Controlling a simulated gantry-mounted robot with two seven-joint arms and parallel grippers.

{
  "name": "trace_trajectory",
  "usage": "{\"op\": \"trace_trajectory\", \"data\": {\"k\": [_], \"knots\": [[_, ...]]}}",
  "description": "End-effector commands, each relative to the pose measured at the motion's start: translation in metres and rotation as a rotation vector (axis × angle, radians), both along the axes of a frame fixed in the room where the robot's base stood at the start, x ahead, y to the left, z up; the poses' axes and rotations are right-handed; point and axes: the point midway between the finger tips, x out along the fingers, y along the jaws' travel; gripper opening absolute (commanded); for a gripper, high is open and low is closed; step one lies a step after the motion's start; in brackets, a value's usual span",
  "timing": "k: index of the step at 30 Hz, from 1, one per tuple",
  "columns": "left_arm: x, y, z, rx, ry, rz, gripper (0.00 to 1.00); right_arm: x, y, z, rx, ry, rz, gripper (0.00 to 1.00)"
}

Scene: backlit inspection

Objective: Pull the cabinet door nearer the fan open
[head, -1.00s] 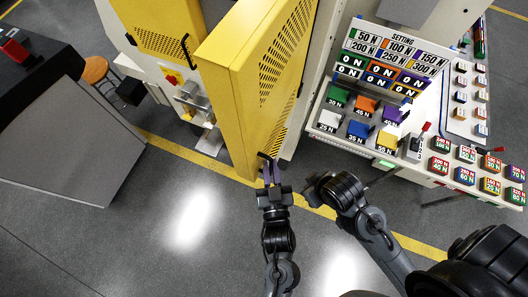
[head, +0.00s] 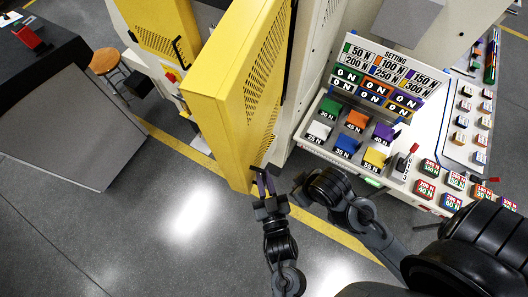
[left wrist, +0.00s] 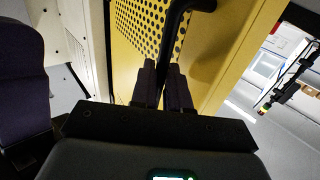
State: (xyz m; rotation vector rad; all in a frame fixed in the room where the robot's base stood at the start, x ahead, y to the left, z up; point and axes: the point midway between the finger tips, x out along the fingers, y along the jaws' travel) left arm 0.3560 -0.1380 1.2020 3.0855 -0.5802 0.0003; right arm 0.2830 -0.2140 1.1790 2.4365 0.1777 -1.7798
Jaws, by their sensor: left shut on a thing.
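A yellow cabinet door (head: 225,100) with a perforated panel stands swung out from the pale machine in the head view. Its black bar handle (left wrist: 176,35) runs down between the fingers of my left gripper (left wrist: 163,75) in the left wrist view. In the head view my left gripper (head: 264,182) is shut on this handle at the door's lower edge. A second yellow door (head: 165,28) with its own black handle (head: 178,50) is farther back on the left. My right arm is just right of the left gripper; its fingers are not clear. I cannot make out a fan.
A control console (head: 375,100) with coloured blocks and labels stands right of the door, close to my right arm. A stool (head: 105,61) and a dark-topped table (head: 40,75) are at the left. The grey floor (head: 170,220) in front of the door is clear.

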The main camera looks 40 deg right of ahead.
Motion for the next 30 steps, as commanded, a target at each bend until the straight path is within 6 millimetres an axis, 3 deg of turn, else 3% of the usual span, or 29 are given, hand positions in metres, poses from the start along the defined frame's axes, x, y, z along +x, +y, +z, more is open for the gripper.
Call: {"op": "trace_trajectory", "data": {"k": [4,5,7,20,30], "knots": [[0.000,-0.002,-0.006,0.009,0.010,-0.008,0.00,0.000,0.001,-0.001,0.003,-0.001,-0.001,0.00],[0.000,-0.002,-0.005,0.009,0.009,-0.008,0.18,0.000,0.001,-0.001,0.003,-0.001,-0.001,0.00],[0.000,-0.002,-0.005,0.008,0.009,-0.007,0.29,0.000,0.002,-0.001,0.005,0.000,-0.002,0.00],[-0.008,0.002,-0.004,0.005,0.005,-0.004,0.29,0.001,-0.001,-0.003,-0.005,-0.003,0.003,0.00],[-0.056,0.021,-0.006,0.005,0.008,-0.004,0.29,0.000,-0.002,-0.018,-0.008,0.000,0.005,0.00]]}}
